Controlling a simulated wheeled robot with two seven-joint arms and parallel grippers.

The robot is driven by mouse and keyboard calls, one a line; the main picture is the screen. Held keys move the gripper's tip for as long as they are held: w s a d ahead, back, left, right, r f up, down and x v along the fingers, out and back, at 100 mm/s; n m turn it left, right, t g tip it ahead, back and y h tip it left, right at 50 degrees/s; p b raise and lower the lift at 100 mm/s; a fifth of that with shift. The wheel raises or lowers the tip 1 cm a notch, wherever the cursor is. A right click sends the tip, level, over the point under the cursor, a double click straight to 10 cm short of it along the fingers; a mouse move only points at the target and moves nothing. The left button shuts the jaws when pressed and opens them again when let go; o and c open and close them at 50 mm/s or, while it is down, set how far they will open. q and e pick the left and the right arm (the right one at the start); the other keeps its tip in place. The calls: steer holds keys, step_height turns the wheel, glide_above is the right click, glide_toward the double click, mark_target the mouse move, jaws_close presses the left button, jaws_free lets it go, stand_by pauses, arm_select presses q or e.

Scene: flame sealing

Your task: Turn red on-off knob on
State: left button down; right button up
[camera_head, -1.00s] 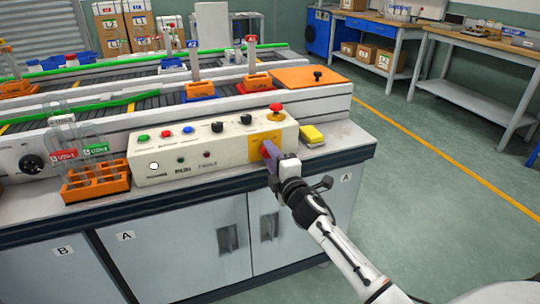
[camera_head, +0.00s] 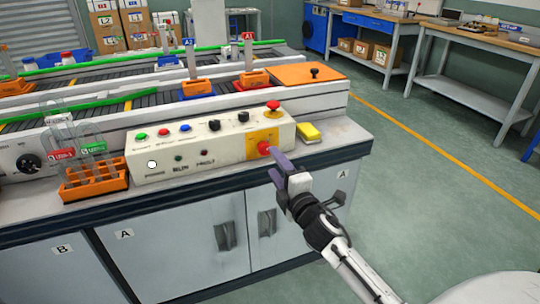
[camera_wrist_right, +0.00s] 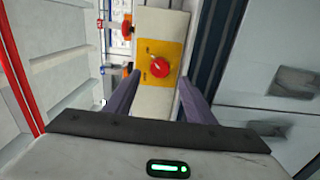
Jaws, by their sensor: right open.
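The red on-off knob (camera_head: 264,148) sits on a yellow plate (camera_head: 256,138) on the front of the white control box (camera_head: 205,155). In the right wrist view the knob (camera_wrist_right: 160,67) is ahead, between and beyond my fingers, on the yellow plate (camera_wrist_right: 171,49). My right gripper (camera_head: 280,169) is open, with purple fingers spread in the right wrist view (camera_wrist_right: 161,98). It is in front of the knob, apart from it and holding nothing. My left gripper is not in view.
A red emergency button (camera_head: 272,106) stands on top of the box, above the knob. A yellow sponge (camera_head: 308,132) lies to the right. An orange rack (camera_head: 95,184) with tubes is at the left. Open floor lies right of the bench.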

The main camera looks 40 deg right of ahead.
steer(key=v, duration=0.3)
steer(key=shift+s, duration=0.3)
